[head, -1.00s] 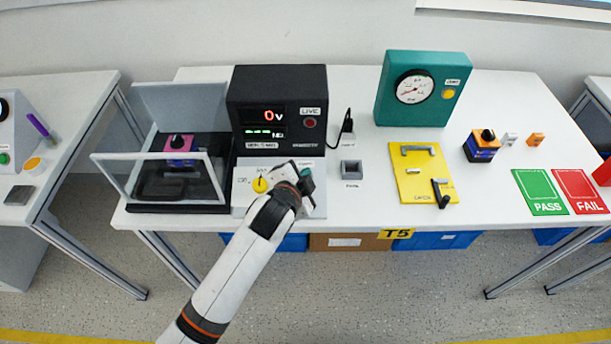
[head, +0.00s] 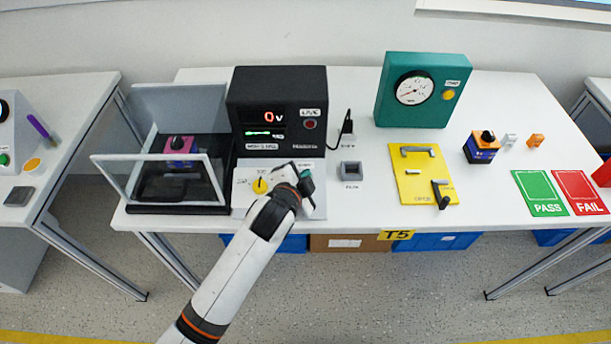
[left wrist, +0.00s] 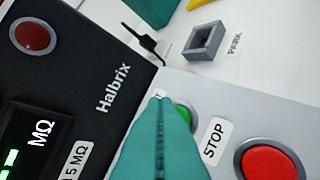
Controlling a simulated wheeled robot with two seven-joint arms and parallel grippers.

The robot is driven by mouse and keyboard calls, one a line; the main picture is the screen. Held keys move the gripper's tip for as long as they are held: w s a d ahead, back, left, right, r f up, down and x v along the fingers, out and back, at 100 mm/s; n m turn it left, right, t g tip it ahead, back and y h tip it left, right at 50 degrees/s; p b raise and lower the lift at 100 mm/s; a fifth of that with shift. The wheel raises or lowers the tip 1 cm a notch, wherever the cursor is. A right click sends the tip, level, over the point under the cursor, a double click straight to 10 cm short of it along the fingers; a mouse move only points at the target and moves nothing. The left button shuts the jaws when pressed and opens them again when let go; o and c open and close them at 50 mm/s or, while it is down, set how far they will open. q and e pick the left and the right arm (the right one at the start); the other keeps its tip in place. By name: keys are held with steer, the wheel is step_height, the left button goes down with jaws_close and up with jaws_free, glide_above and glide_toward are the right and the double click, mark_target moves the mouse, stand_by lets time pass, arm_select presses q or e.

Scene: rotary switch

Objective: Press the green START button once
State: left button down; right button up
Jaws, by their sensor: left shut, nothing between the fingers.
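The green START button (left wrist: 186,114) shows in the left wrist view, partly hidden behind my left fingertips. My left gripper (left wrist: 160,103) is shut and empty, with its teal fingertips over or beside the button. I cannot tell whether they touch it. The red STOP button (left wrist: 268,163) is to the right, with its STOP label between. In the head view my left gripper (head: 304,182) is over the light control panel (head: 246,202) and hides the buttons. My right gripper is not in view.
The black meter (head: 277,84) reads 0 V and stands behind the panel. A yellow knob (head: 260,186) is left of my gripper. A clear-walled box (head: 215,175) stands further left. The grey PARK socket (head: 351,169) and yellow plate (head: 420,185) are to the right.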

arm_select(q)
steer(key=shift+f, duration=0.15)
stand_by(0.7)
steer(key=shift+w+f, duration=0.1)
steer(key=shift+f, duration=0.15)
steer(key=shift+w+f, duration=0.15)
steer(key=shift+f, duration=0.3)
stand_by(0.8)
steer(key=shift+r, duration=0.1)
steer(key=shift+s+r+p, duration=0.3)
steer(key=shift+r+p, duration=0.45)
steer(key=shift+p, duration=0.35)
steer(key=r+p, duration=0.1)
steer(key=p, duration=0.1)
steer(key=s+r+p, duration=0.1)
steer(key=r, duration=0.1)
steer(key=r+p, duration=0.1)
steer(key=p, duration=0.1)
steer(key=shift+s+r+p, duration=0.25)
steer(key=shift+r+p, duration=0.1)
